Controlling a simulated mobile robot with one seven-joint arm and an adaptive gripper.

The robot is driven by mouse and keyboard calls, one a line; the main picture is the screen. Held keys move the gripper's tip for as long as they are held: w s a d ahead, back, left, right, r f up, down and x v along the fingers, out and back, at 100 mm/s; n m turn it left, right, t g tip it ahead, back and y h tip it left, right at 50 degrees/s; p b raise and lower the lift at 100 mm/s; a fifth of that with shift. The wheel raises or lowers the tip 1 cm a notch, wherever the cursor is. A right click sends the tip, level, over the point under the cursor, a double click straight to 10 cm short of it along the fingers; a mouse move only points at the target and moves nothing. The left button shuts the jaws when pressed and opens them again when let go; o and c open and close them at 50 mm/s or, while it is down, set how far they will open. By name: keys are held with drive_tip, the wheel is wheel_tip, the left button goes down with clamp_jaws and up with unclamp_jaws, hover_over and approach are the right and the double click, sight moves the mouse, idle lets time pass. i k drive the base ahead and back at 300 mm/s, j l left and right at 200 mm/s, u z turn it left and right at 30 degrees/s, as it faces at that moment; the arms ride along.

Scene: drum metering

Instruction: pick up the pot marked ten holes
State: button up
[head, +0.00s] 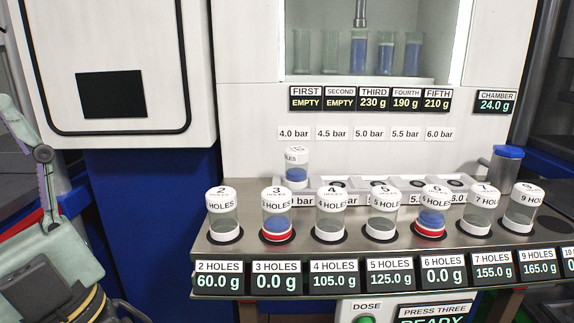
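No pot in view can be clearly read as ten holes. A pot with a white cap and blue contents (297,174) stands upright in the back rack below the 4.0 bar label; its number is too small to read, only "HOLES" shows. At the right edge of the front shelf, a dark round seat (555,224) holds no pot, and the display below it (570,254) is cut off after what looks like "10". Pale green parts of my arm show at the left edge. My gripper's fingertips are not in view.
A front row of pots, from 2 holes (223,222) to 9 holes (522,212), stands before the rack. The 3-hole (277,223) and 6-hole (431,220) pots have red bases. A blue-lidded jar (506,170) stands at right. Other back rack seats look empty.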

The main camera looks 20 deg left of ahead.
sight(296, 158)
drive_tip(key=z, duration=2)
drive_tip(key=k+j+z, duration=0.1)
drive_tip(key=j, duration=0.25)
drive_tip(key=k+j, duration=0.2)
drive_tip(key=k+j+z, duration=0.15)
drive_tip(key=j, duration=0.25)
drive_tip(key=k+j, duration=0.15)
drive_tip(key=j, duration=0.2)
drive_tip(key=k+j, duration=0.15)
drive_tip(key=j, duration=0.25)
drive_tip(key=k+j, duration=0.15)
drive_tip(key=j, duration=0.2)
drive_tip(key=k+j, duration=0.15)
drive_tip(key=j, duration=0.2)
